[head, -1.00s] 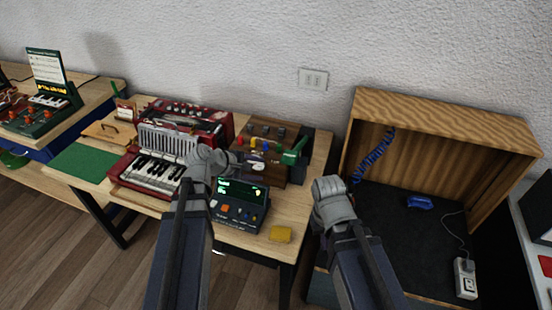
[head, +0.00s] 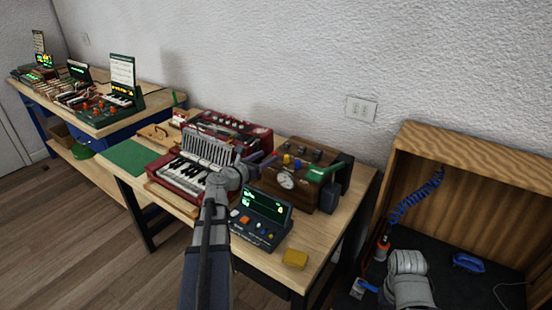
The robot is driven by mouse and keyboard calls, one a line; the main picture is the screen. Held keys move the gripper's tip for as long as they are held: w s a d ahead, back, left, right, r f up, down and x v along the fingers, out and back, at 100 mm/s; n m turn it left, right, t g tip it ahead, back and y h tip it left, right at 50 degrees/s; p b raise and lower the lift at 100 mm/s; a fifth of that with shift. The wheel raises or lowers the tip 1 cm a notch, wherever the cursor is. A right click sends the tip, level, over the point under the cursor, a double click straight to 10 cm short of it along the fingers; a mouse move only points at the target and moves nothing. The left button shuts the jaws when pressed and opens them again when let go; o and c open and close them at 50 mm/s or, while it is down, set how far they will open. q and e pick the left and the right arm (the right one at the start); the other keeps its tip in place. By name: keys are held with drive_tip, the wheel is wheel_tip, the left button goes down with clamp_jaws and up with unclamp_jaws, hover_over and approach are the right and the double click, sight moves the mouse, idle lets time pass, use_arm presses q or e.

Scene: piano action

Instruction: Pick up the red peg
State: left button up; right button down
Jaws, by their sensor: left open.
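A brown wooden box (head: 322,191) with small coloured pegs on it stands on the wooden table (head: 325,248). A yellow peg (head: 286,160) and a blue peg (head: 298,163) show. I cannot clearly make out a red peg now; the left gripper is close to that side of the box and may cover it. My left gripper (head: 262,166) is open at the box's left front side; its fingertips are small and hard to see. Whether it touches anything cannot be told. My right arm shows at the lower right, but its jaws cannot be made out.
A red accordion (head: 185,177) lies left of the box. A dark device with a green screen (head: 263,213) stands in front, and a yellow block (head: 295,258) lies near the table edge. An open wooden cabinet (head: 470,160) stands at the right, with a blue object (head: 469,262) inside.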

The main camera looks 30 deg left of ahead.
sight(273, 155)
use_arm(q)
drive_tip(key=shift+w+d+f+b, duration=0.15)
drive_tip(key=shift+w+f, duration=0.05)
drive_tip(key=shift+w, duration=0.7)
drive_tip(key=shift+w+d+f+b, duration=0.1)
drive_tip(key=shift+w+f+b, duration=0.1)
drive_tip(key=shift+w, duration=0.7)
drive_tip(key=shift+w+d+f+b, duration=0.15)
drive_tip(key=shift+w, duration=0.75)
drive_tip(key=shift+s, duration=0.1)
drive_tip(key=shift+c, duration=0.2)
clamp_jaws()
